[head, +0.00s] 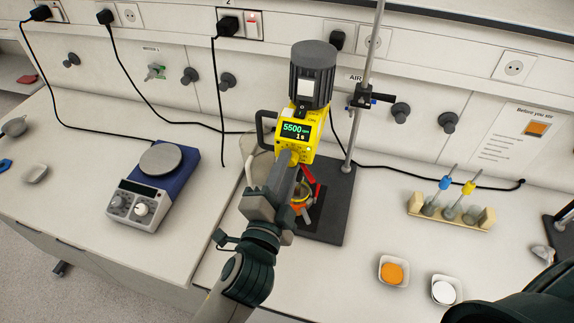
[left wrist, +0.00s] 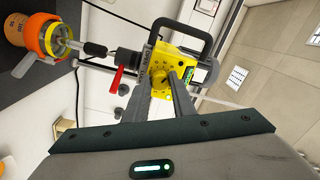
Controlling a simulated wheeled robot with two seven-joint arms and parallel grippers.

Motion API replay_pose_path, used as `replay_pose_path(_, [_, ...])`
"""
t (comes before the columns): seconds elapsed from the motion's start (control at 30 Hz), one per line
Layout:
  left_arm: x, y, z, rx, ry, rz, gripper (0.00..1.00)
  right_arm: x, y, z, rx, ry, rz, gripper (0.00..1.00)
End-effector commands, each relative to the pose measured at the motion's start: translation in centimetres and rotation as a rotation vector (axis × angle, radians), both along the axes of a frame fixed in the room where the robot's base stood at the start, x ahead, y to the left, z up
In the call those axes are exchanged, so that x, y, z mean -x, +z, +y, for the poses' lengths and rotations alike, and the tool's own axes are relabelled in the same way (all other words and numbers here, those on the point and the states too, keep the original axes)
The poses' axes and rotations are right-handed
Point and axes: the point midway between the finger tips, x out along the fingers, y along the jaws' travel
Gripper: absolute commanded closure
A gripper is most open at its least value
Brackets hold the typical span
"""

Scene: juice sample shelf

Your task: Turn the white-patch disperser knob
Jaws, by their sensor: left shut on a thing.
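The disperser (head: 312,128) is yellow with a dark ribbed motor on top, and its display reads 5500 with "1 s" below. A pale patch (head: 308,88) shows on its motor. It hangs on a metal stand (head: 352,140). In the left wrist view the yellow knob (left wrist: 160,83) sits on the disperser's face, with markings around it. My left gripper (head: 289,158) reaches the disperser's front, and its fingers (left wrist: 162,88) are shut on the knob. The arm hides the knob in the head view. An orange-ringed vessel (left wrist: 40,45) is at the shaft end. My right gripper is out of view.
A hotplate stirrer (head: 146,190) stands to the left. A wooden rack (head: 450,213) with blue and yellow-topped tools stands to the right. Dishes of orange powder (head: 391,272) and white powder (head: 443,290) lie at the front right. A red lever (left wrist: 118,78) is close to the knob.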

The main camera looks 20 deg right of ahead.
Motion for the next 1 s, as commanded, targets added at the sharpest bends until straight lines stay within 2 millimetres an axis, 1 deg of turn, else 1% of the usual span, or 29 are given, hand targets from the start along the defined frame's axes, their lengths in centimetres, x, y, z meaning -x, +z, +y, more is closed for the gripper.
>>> replay_pose_path(0.2, [0.01, -0.01, -0.03, -0.054, -0.001, -0.037, 0.99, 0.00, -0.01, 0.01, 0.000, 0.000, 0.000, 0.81])
replay_pose_path(0.63, [0.00, -0.01, -0.02, -0.064, -0.001, -0.043, 0.99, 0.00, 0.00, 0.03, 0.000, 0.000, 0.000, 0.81])
replay_pose_path(0.67, [0.01, -0.01, -0.01, -0.064, -0.001, -0.043, 0.75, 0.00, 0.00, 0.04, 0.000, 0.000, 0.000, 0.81])
replay_pose_path(0.7, [0.00, 0.00, -0.02, -0.064, -0.001, -0.043, 0.65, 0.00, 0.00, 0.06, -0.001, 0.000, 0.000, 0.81])
replay_pose_path(0.73, [0.01, -0.01, -0.01, -0.064, -0.001, -0.043, 0.58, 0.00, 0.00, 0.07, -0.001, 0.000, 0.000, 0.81])
replay_pose_path(1.0, [0.01, 0.00, -0.01, -0.063, 0.000, -0.042, 0.58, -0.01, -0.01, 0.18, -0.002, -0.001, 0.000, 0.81])
